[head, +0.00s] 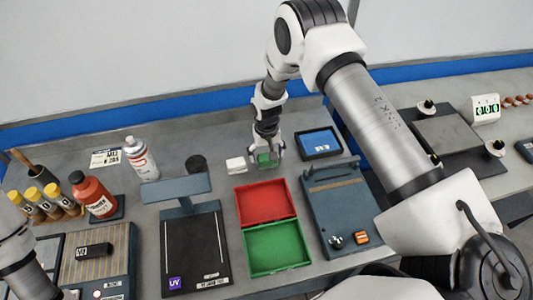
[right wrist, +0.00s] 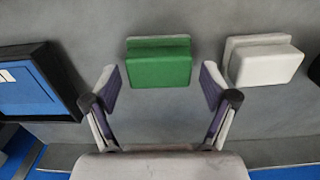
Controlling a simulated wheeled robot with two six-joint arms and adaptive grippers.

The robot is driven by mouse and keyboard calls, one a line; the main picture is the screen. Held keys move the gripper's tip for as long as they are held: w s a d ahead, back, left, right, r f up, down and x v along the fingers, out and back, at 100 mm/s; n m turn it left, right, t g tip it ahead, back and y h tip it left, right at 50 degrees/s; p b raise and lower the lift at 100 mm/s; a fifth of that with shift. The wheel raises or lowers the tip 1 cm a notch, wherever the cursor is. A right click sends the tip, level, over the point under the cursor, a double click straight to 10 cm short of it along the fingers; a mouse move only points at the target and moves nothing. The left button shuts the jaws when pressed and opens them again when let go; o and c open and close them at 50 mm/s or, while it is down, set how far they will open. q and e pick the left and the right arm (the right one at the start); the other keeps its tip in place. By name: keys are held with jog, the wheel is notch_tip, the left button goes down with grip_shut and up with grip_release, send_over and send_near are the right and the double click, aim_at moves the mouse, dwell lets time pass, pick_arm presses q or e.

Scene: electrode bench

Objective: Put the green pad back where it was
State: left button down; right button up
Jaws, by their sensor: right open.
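The green pad (head: 264,159) rests on the bench near the back, beside a white pad (head: 236,164). In the right wrist view the green pad (right wrist: 158,62) lies ahead of and between the spread fingers, with gaps on both sides. My right gripper (head: 266,152) is open and empty above the green pad; its fingers (right wrist: 160,90) do not touch it there. Only part of my left arm shows at the left edge of the head view; its gripper is out of view.
A tray with a blue inside (head: 320,142) stands right of the green pad. A red tray (head: 266,190) and a green tray (head: 310,255) lie in front.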

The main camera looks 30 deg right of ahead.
aim_at(266, 154)
jog(key=shift+r, duration=0.1)
jog(key=shift+r, duration=0.25)
notch_tip(266, 154, up, 12)
jog(key=b, duration=0.3)
jog(key=shift+f, duration=0.15)
